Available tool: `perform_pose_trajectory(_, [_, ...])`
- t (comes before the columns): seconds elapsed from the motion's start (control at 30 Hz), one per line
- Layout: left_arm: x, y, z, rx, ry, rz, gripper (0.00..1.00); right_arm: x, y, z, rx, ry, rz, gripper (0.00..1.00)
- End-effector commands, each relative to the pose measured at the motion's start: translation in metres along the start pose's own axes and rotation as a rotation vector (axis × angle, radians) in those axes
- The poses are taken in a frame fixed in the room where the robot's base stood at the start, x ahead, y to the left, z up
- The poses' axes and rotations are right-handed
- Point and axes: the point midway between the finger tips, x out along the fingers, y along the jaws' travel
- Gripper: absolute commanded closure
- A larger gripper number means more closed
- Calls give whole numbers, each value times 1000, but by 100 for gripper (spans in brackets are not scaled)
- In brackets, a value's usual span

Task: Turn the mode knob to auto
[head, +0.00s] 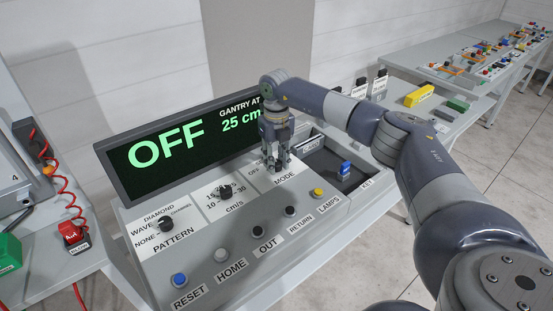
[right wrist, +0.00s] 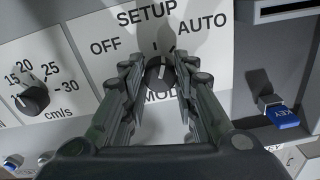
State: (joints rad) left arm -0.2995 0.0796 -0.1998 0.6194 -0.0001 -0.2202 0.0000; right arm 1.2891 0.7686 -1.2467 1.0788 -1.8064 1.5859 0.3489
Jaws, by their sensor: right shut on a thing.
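The dark mode knob (right wrist: 158,71) sits on a white plate marked OFF, SETUP and AUTO, seen in the right wrist view. My right gripper (right wrist: 159,78) has its fingers on both sides of the knob and is shut on it. A light mark on the knob points up, roughly towards SETUP; the fingers hide part of the knob. In the head view my right gripper (head: 276,165) points down at the MODE plate (head: 285,180) and covers the knob. The display (head: 190,135) reads OFF and GANTRY AT 25 cm. My left gripper is not in view.
The pattern knob (head: 166,224) and speed knob (head: 225,191) are left of the mode plate. A row of buttons, including a blue reset button (head: 179,281) and yellow lamps button (head: 318,192), lies in front. A blue key (head: 345,169) stands to the right.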

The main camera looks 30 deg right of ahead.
Motion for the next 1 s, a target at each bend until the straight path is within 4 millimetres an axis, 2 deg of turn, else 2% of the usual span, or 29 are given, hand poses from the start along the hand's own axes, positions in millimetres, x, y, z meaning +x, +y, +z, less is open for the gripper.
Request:
perform_pose_trajectory(0.2, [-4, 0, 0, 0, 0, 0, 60, -3, -1, 2, 177, -6, 0, 97])
perform_pose_trajectory(0.5, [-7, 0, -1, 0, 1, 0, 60, -3, -1, 2, 333, -8, 0, 97])
perform_pose_trajectory(1.0, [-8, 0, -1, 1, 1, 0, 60, -3, -1, 2, 391, -10, 1, 97])
